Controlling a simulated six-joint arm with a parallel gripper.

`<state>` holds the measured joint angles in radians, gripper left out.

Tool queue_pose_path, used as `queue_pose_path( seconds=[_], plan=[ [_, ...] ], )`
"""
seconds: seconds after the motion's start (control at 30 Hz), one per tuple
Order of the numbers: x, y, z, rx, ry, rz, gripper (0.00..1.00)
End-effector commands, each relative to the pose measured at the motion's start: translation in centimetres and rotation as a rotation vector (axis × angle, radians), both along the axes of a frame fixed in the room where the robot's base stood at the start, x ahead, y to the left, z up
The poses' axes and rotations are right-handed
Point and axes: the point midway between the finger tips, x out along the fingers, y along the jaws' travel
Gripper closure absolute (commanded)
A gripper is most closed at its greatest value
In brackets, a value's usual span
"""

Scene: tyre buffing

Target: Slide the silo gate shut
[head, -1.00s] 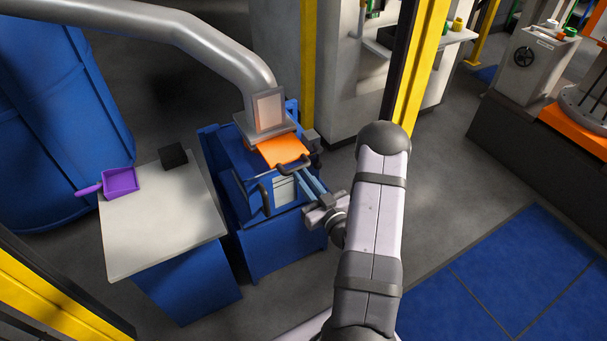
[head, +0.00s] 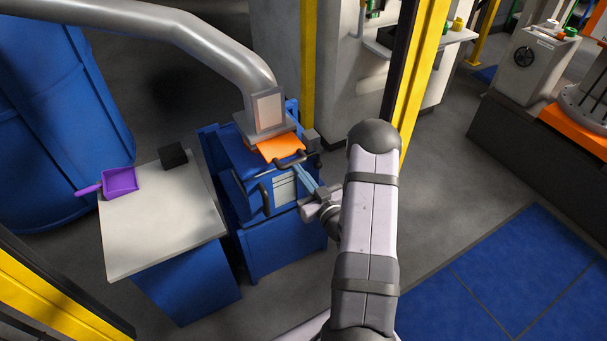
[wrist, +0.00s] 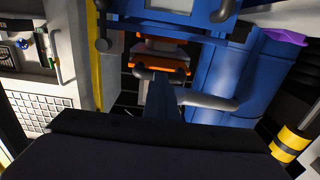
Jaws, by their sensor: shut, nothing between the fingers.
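The silo gate is an orange plate (head: 280,147) that sticks out from under the grey duct foot on the blue machine. A dark bar handle (head: 291,159) crosses its front edge. My gripper (head: 297,168) is shut and empty, its blue-grey fingers pointing at the handle. The tips are at or very near the handle; I cannot tell whether they touch. In the wrist view the gate (wrist: 172,69) shows as an orange strip behind the handle (wrist: 142,73), with my fingers in front, hiding part of it.
The blue machine (head: 255,240) carries another dark handle and a pale panel on its front. A table (head: 160,230) at left holds a purple dustpan (head: 121,181) and a black block (head: 173,155). A yellow post (head: 418,75) stands behind my arm.

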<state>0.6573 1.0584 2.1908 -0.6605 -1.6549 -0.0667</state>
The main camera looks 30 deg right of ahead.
Motion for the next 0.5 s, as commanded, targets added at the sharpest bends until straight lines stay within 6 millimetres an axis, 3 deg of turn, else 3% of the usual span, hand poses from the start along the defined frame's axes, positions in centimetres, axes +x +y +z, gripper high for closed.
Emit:
queue_pose_path(
  seconds=[0.5],
  plan=[
    [3.3,0.0,0.0,-0.001,-0.002,0.001,1.00]
  ],
)
